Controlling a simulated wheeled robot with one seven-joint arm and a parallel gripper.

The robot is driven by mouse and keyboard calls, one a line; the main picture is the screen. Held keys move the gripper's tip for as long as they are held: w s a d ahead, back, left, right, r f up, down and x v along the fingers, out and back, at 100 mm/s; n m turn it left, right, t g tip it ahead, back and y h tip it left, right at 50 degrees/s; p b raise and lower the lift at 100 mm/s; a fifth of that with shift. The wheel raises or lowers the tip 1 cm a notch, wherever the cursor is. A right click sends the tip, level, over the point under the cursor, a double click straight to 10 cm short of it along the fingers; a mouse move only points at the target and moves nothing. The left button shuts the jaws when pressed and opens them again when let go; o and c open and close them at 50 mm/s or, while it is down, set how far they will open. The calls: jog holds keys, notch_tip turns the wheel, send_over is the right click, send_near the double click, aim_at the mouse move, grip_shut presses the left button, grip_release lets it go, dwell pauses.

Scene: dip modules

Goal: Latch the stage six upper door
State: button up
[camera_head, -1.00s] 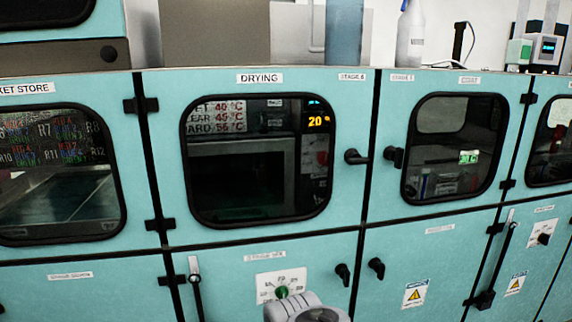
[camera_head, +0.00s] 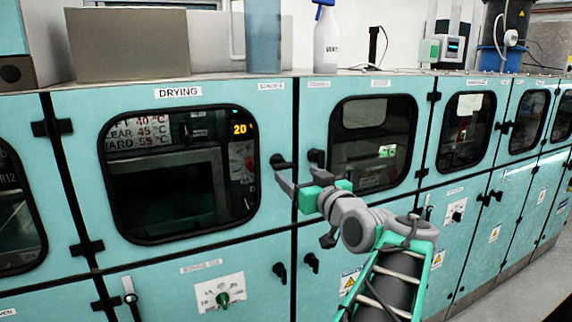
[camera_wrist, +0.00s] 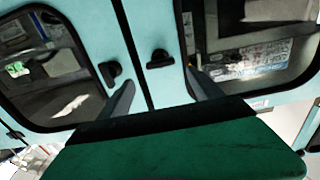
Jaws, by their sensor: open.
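The stage six upper door (camera_head: 180,238) is the teal panel labelled DRYING, with a large dark window. It appears closed, nearly flush with its neighbours. Its black latch handle (camera_head: 280,162) is on its right edge, lying roughly level; whether it engages the frame cannot be told. In the wrist view, which is turned over, this handle (camera_wrist: 160,58) lies right of the dark seam, ahead of and between my fingers. My gripper (camera_head: 287,180) is open and empty, just in front of and below the handle in the head view. In the wrist view my gripper (camera_wrist: 163,94) shows both fingers apart.
The stage five door (camera_head: 372,195) is just right of the seam, its own black handle (camera_head: 316,158) close beside. Two lower-door handles (camera_head: 280,271) sit below. A spray bottle (camera_head: 326,42) stands on top. Floor shows at the lower right.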

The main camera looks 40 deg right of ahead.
aim_at(285, 166)
jog(key=p+x, duration=0.2)
jog(key=x, duration=0.5)
jog(key=shift+w, duration=0.15)
jog(key=shift+w+f, duration=0.15)
jog(key=shift+c, duration=0.5)
jog(key=c, duration=1.3)
